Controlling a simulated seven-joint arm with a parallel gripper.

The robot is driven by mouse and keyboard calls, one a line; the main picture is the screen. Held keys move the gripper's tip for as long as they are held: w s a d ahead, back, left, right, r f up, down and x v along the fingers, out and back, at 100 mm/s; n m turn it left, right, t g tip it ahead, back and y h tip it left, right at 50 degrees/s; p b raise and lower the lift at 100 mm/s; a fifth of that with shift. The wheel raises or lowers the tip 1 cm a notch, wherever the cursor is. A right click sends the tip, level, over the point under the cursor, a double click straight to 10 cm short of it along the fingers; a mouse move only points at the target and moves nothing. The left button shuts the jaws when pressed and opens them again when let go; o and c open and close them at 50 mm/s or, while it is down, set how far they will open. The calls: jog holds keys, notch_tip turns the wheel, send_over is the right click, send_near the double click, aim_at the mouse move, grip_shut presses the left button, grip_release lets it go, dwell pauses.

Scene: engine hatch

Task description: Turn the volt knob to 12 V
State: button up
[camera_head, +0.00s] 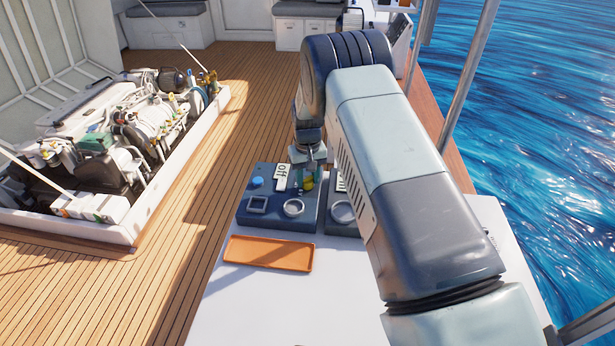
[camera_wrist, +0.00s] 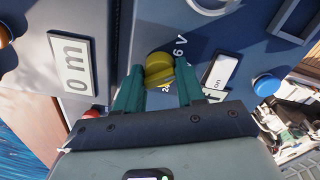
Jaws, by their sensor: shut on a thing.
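The yellow volt knob (camera_wrist: 158,68) is on a dark blue panel box (camera_head: 282,218). My gripper (camera_wrist: 160,76) has its two teal fingers on either side of the knob and is shut on it. In the wrist view a "6 V" mark (camera_wrist: 180,47) shows beside the knob, and a mark starting with "2" is partly covered by a finger. I see no 12 V mark. In the head view the knob (camera_head: 308,184) shows small beneath my gripper (camera_head: 306,176). Its exact pointing direction is hard to tell.
The panel also carries a blue button (camera_head: 257,182), an on/off switch plate (camera_head: 282,175), a round ring (camera_head: 294,208) and a square frame (camera_head: 257,205). A second panel (camera_head: 342,213) stands close on the right. An orange tray (camera_head: 268,253) lies in front on the white table.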

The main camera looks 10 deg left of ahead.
aim_at(307, 177)
jog(key=m, duration=0.4)
jog(key=shift+m, duration=1.7)
jog(key=o, duration=1)
notch_tip(307, 177, up, 11)
